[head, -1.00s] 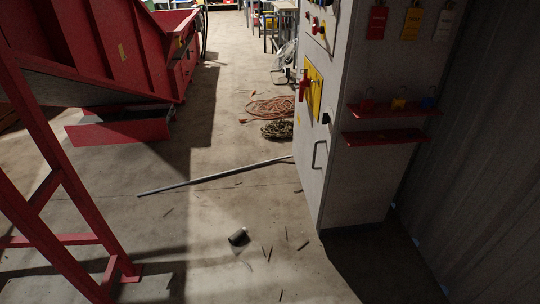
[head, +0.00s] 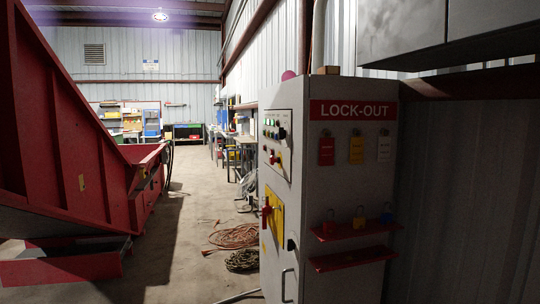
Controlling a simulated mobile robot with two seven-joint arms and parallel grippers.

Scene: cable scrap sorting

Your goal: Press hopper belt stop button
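A grey control cabinet (head: 330,255) stands right of the middle in the head view. Its narrow left face has a panel (head: 277,140) with small green, black and red buttons and knobs. I cannot tell which of these is the belt stop button. Lower on that face is a red handle (head: 267,211) on a yellow plate (head: 275,216). A large red hopper (head: 75,150) with sloping ribbed sides fills the left. Neither of my grippers is in view.
The cabinet's front has a red LOCK-OUT sign (head: 353,110), hanging tags (head: 356,149) and red shelves (head: 355,230) with padlocks. Coiled orange cable (head: 234,236) and a dark coil (head: 242,261) lie on the floor beside it. The concrete aisle (head: 180,225) between hopper and cabinet is mostly clear.

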